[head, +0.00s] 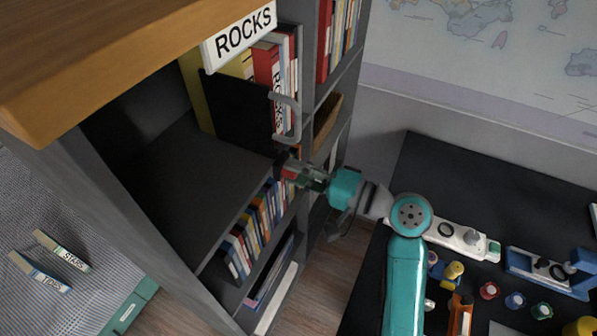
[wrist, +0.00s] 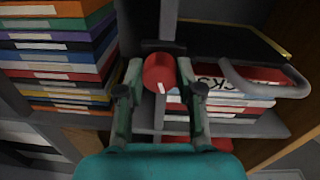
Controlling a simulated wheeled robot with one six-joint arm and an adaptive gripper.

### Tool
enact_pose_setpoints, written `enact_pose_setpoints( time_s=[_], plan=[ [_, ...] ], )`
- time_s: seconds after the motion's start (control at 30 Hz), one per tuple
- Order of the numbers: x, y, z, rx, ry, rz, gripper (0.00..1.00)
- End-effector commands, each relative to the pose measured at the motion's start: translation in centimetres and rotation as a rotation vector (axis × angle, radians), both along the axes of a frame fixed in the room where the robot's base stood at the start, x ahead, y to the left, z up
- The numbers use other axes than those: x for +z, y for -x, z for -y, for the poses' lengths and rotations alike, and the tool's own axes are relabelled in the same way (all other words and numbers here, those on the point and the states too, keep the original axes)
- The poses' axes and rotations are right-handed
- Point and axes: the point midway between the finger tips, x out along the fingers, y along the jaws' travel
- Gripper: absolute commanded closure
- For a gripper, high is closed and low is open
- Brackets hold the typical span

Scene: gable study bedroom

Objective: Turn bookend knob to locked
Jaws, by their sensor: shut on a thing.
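The red round bookend knob (wrist: 158,70) is between the two fingers of my gripper (wrist: 159,76) in the wrist view. A short white mark shows on its lower side. I cannot read a locked label. In the head view my gripper (head: 294,174) reaches the shelf edge and is shut on the knob (head: 288,173), which is mostly covered there. The dark bookend plate (head: 232,112) stands beside the books above, with a grey curved handle (head: 287,117) in front. The handle also shows in the wrist view (wrist: 262,88).
A grey bookcase (head: 185,255) surrounds the gripper, with ROCKS books (head: 266,75) above and several coloured books (head: 258,226) on the shelf below. A black table (head: 455,170) with small fixtures stands right. Two labelled books (head: 62,250) lie at left.

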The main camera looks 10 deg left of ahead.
Motion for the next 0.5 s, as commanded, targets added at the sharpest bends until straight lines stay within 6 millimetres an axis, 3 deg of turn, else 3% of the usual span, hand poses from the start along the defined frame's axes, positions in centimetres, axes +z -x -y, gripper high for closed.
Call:
enact_pose_setpoints(
  time_s=[0.5],
  plan=[
    [0.03,-0.06,0.04,-0.001,-0.095,-0.261,0.99]
  ],
)
